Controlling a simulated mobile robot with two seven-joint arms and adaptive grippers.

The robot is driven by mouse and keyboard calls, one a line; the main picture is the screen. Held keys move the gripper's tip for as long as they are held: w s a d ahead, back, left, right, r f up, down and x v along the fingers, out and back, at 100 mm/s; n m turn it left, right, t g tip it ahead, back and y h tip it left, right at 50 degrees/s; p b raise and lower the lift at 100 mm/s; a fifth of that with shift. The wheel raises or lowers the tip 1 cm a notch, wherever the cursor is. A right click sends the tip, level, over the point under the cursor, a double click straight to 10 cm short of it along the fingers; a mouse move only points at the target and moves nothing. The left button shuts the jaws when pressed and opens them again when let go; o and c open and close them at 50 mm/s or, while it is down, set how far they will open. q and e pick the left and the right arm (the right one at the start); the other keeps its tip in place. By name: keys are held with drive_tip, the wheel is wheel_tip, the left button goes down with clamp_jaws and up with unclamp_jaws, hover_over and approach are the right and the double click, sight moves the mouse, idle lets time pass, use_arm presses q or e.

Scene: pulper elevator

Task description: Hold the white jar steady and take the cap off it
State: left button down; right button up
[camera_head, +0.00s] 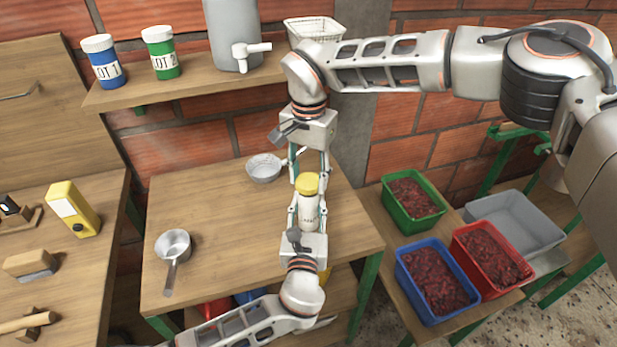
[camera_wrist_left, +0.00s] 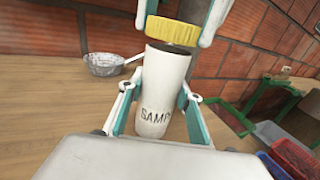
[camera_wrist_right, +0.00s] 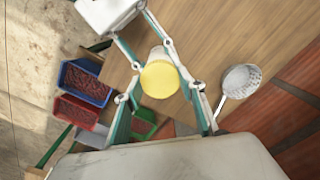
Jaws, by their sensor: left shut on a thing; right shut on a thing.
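The white jar (camera_head: 308,213) stands upright above the wooden table, with dark lettering on its side; it also shows in the left wrist view (camera_wrist_left: 162,85). My left gripper (camera_head: 307,222) is shut on the jar's body from the near side. The yellow cap (camera_head: 307,183) is at the jar's mouth; it also shows in the left wrist view (camera_wrist_left: 173,31) and the right wrist view (camera_wrist_right: 160,79). My right gripper (camera_head: 308,178) reaches in from the far side and is shut on the cap.
A metal strainer (camera_head: 264,170) lies behind the jar, and a saucepan (camera_head: 172,246) sits at the table's left. Crates in green (camera_head: 432,222), blue (camera_head: 405,284) and red (camera_head: 463,262) hold dark red fruit at right. The table between pan and jar is clear.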

sight(309, 181)
drive_tip(key=shift+r, duration=2)
use_arm(q)
drive_tip(key=c, duration=1.4)
unclamp_jaws()
drive_tip(key=shift+o, duration=0.2)
drive_tip(key=shift+s, duration=0.1)
